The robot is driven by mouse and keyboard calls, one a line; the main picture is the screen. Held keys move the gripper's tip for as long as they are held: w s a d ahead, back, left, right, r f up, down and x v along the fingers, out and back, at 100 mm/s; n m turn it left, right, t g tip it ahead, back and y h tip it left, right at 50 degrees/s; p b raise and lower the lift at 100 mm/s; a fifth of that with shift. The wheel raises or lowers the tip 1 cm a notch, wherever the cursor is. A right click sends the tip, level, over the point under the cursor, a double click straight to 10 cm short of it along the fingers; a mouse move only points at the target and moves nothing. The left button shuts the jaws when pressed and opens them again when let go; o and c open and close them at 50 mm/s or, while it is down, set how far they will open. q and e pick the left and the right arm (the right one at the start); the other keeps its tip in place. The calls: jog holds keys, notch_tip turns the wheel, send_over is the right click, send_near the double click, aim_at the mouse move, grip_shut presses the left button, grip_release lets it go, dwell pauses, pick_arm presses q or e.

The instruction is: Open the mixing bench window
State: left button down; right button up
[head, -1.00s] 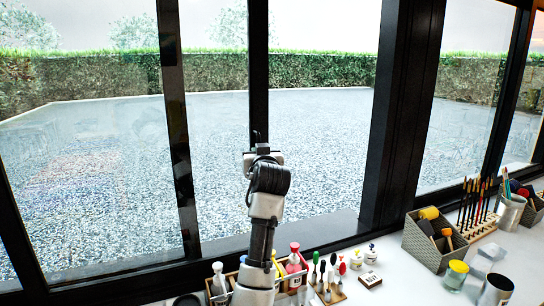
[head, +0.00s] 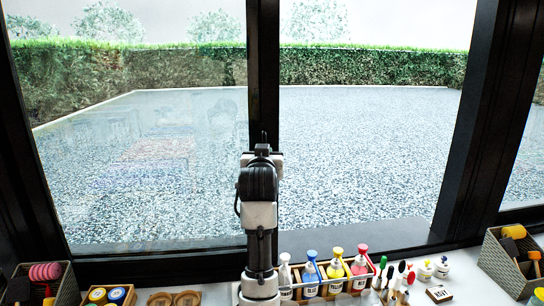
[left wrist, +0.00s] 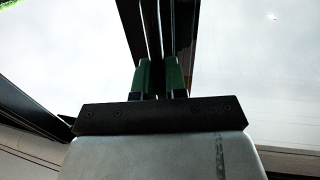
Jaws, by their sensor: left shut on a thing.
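The bench window has large glass panes in black frames. A black upright (head: 262,60) of its sliding pane stands mid-view in the head view, in line with the fixed upright. The opening (head: 370,160) to its right looks clear and wide, while the glass (head: 150,150) to the left carries faint reflections. My left gripper (head: 263,138) is at this upright. In the left wrist view its green fingertips (left wrist: 159,75) are shut against the dark upright (left wrist: 157,25). The exact part held is hidden. My right gripper is out of view.
Below the window, the bench holds a rack of coloured bottles (head: 335,270), small jars (head: 434,268), a basket with brushes (head: 512,255) and a basket with pink rolls (head: 48,280). A thick black post (head: 490,130) bounds the opening on the right.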

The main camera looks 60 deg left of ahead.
pick_arm(q)
jog(key=shift+f, duration=0.1)
jog(key=c, duration=1.2)
grip_release()
jog(key=shift+s, duration=0.1)
jog(key=b+v, duration=0.2)
jog(key=v, duration=0.8)
jog(key=shift+s+d, duration=0.15)
jog(key=shift+d, duration=0.2)
